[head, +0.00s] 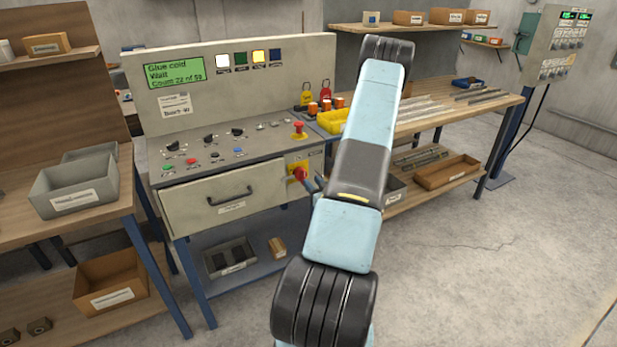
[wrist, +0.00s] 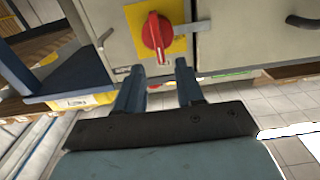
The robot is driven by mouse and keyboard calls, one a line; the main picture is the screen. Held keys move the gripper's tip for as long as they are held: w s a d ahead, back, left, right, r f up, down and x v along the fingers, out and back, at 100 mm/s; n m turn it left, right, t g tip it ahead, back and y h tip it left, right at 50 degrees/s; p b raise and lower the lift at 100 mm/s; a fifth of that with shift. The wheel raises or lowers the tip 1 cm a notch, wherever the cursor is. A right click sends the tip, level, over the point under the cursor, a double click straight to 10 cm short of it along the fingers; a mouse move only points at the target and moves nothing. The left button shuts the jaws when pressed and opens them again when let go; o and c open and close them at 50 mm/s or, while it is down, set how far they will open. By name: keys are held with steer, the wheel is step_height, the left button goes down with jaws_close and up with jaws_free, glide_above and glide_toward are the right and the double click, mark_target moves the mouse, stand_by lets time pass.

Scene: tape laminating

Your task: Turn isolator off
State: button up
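The isolator is a red rotary knob (head: 300,174) on a yellow plate at the right end of the console's front. In the wrist view the red knob (wrist: 156,37) sits on its yellow plate, its long handle pointing down in the picture. My gripper (wrist: 160,75) is open, with its two blue fingers apart below the knob in the wrist view. Nothing is between the fingers. The knob's lower tip is close to the gap between the fingertips; I cannot tell whether they touch. In the head view my gripper (head: 314,186) is just right of the knob, partly hidden by my arm.
The console (head: 230,150) has a drawer with a dark handle (head: 230,197) left of the isolator. A red mushroom button (head: 299,129), padlocks and a yellow bin (head: 333,120) are above. A wooden workbench (head: 470,110) stands to the right. The floor in front is clear.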

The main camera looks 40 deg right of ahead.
mark_target(305, 174)
steer(key=shift+x, duration=2.55)
jaws_close()
